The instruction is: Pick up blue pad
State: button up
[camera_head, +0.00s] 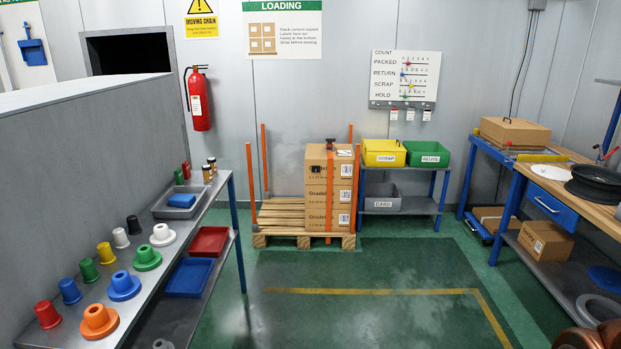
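A flat blue block that looks like the blue pad (181,200) lies in a shallow grey tray (162,211) on the upper shelf of the left rack. My gripper does not show in this view.
Several coloured cups and flanged spindles, such as an orange one (98,320), stand on the same shelf (135,290) in front of the tray. Red (209,241) and blue (189,277) bins sit below. A grey wall (80,180) borders the rack. The central floor is clear.

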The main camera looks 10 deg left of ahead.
aim_at(177, 200)
jog(key=u, duration=0.15)
jog(key=i, duration=1.7)
jog(key=u, duration=0.95)
jog(key=i, duration=0.95)
jog(key=u, duration=1.85)
jog(key=i, duration=0.8)
jog(key=u, duration=0.5)
